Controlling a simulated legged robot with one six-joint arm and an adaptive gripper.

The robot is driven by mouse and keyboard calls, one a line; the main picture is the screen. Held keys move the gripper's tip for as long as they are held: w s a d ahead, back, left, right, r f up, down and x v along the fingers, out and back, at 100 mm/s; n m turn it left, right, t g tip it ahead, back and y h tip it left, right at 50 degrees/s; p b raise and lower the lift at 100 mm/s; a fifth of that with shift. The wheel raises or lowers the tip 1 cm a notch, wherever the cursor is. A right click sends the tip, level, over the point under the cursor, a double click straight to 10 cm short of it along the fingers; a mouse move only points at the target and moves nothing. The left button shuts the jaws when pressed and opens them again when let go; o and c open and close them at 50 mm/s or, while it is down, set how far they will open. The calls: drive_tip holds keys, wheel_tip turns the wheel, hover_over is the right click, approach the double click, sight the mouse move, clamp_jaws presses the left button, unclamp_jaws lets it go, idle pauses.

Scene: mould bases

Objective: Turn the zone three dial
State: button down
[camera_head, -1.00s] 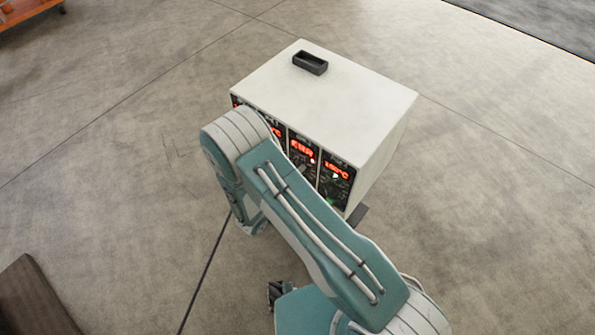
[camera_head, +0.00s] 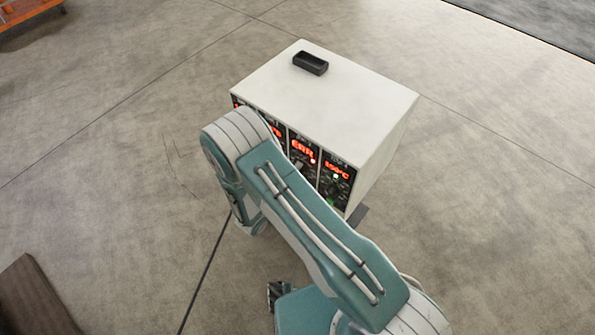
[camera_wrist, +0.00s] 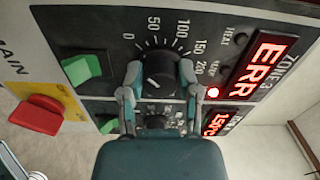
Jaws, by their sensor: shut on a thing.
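The zone three dial (camera_wrist: 160,75) is a round black knob in the wrist view, with a white scale from 0 to 200 around it. My gripper (camera_wrist: 160,84) has one finger on each side of the knob and is shut on it. The zone 3 display (camera_wrist: 264,64) beside it reads ERR in red and also shows in the head view (camera_head: 302,149). In the head view my arm covers part of the panel and hides most of the gripper.
A green switch (camera_wrist: 80,68) sits left of the dial. A red main switch (camera_wrist: 37,115) is on yellow at the far left. Another zone's display (camera_wrist: 216,121) is close below. The white control box (camera_head: 330,100) stands on open concrete floor with a black tray (camera_head: 310,64) on top.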

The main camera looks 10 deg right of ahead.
drive_tip(key=shift+a+f, duration=0.1)
drive_tip(key=shift+f, duration=0.05)
drive_tip(key=shift+c, duration=1.6)
unclamp_jaws()
drive_tip(key=shift+a, duration=0.15)
drive_tip(key=v, duration=1.2)
